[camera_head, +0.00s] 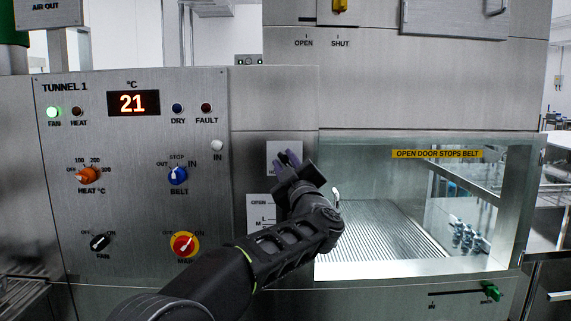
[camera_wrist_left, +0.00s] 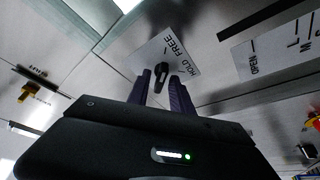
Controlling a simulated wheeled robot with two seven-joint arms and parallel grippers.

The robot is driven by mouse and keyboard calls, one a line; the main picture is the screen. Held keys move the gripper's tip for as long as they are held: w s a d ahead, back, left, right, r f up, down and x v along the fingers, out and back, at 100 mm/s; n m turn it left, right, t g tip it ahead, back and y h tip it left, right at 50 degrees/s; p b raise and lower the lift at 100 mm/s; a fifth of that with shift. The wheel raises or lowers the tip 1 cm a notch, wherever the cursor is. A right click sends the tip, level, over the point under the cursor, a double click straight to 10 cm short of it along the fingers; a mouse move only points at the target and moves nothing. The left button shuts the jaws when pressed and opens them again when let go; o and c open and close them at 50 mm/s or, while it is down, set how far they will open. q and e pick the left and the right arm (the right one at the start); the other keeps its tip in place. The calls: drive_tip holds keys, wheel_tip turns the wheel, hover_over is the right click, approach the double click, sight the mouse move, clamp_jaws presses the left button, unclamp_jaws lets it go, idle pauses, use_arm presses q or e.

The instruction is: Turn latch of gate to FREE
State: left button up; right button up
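The latch (camera_wrist_left: 161,73) is a small black handle on a white plate (camera_wrist_left: 150,58) marked FREE and HOLD in the left wrist view. My left gripper (camera_wrist_left: 166,82) has its two purple fingers apart, with the latch between their tips; I cannot tell whether they touch it. In the head view the left gripper (camera_head: 289,159) is in front of the latch plate (camera_head: 284,149) and hides the latch. Which word the latch points to is not clear. My right gripper is not in view.
Left of the gripper is a control panel (camera_head: 130,215) with knobs and lamps. Right is a glazed opening with a ribbed belt (camera_head: 375,230). A plate marked OPEN (camera_head: 258,213) sits below the latch plate, partly behind my arm. A green handle (camera_head: 491,291) is at lower right.

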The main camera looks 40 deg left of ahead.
use_arm(q)
drive_tip(key=shift+o, duration=0.4)
drive_tip(key=shift+s+d+f, duration=0.15)
drive_tip(key=shift+d, duration=0.05)
drive_tip(key=b+v, duration=0.1)
drive_tip(key=v, duration=0.6)
drive_tip(key=shift+b, duration=0.4)
drive_tip(key=shift+d, duration=0.15)
